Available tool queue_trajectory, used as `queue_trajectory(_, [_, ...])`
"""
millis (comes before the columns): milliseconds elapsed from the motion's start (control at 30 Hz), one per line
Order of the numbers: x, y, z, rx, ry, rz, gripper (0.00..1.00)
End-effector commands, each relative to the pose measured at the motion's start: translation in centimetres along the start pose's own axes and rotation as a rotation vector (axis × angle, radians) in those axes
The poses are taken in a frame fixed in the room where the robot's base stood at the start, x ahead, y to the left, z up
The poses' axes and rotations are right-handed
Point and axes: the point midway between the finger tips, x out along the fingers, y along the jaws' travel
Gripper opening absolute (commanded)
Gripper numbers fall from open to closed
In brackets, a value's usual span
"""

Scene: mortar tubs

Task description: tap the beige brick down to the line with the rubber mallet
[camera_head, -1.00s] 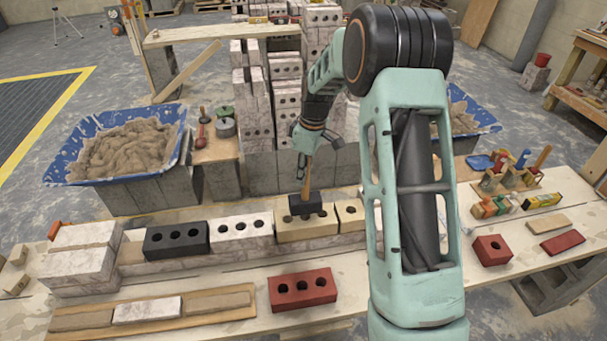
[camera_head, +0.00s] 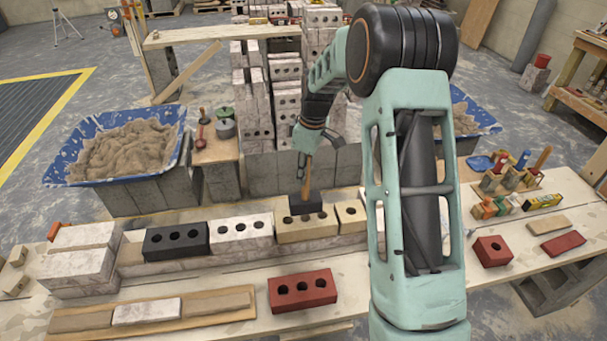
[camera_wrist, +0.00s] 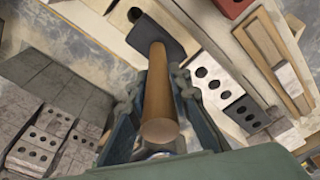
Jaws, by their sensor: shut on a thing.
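My gripper (camera_head: 306,152) is shut on the wooden handle of the rubber mallet. The mallet's black head (camera_head: 306,204) is at the top of the beige brick (camera_head: 297,226) in the head view; whether it touches cannot be told. In the wrist view the mallet handle (camera_wrist: 160,105) runs between my fingers to the dark head (camera_wrist: 157,38). The beige brick sits in the row on the wall, between a white brick (camera_head: 241,231) and a smaller beige brick (camera_head: 350,215). The line cannot be made out clearly.
A black brick (camera_head: 176,241) stands at the row's left. A red brick (camera_head: 302,290) lies in front on the bench. Blue mortar tubs (camera_head: 88,178) stand behind, with stacked bricks (camera_head: 286,110) between them. Bench space right of the red brick is partly hidden by my arm.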

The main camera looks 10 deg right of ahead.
Motion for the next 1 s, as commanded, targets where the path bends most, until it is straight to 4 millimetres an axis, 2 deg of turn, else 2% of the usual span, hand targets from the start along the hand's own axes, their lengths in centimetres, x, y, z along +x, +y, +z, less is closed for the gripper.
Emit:
queue_trajectory(200, [0.8,0.0,0.0,-0.001,0.0,0.003,0.0])
queue_trajectory(567, [0.8,0.1,0.1,0.0,0.001,0.002,0.0])
queue_trajectory(667, [2.0,0.0,0.2,-0.001,0.001,0.002,0.0])
queue_trajectory(833, [5.3,0.0,0.7,-0.001,0.0,0.001,0.0])
queue_trajectory(867, [4.3,0.1,0.5,-0.001,0.002,0.004,0.0])
queue_trajectory(1000, [2.9,0.1,0.3,-0.001,0.002,0.003,0.0])
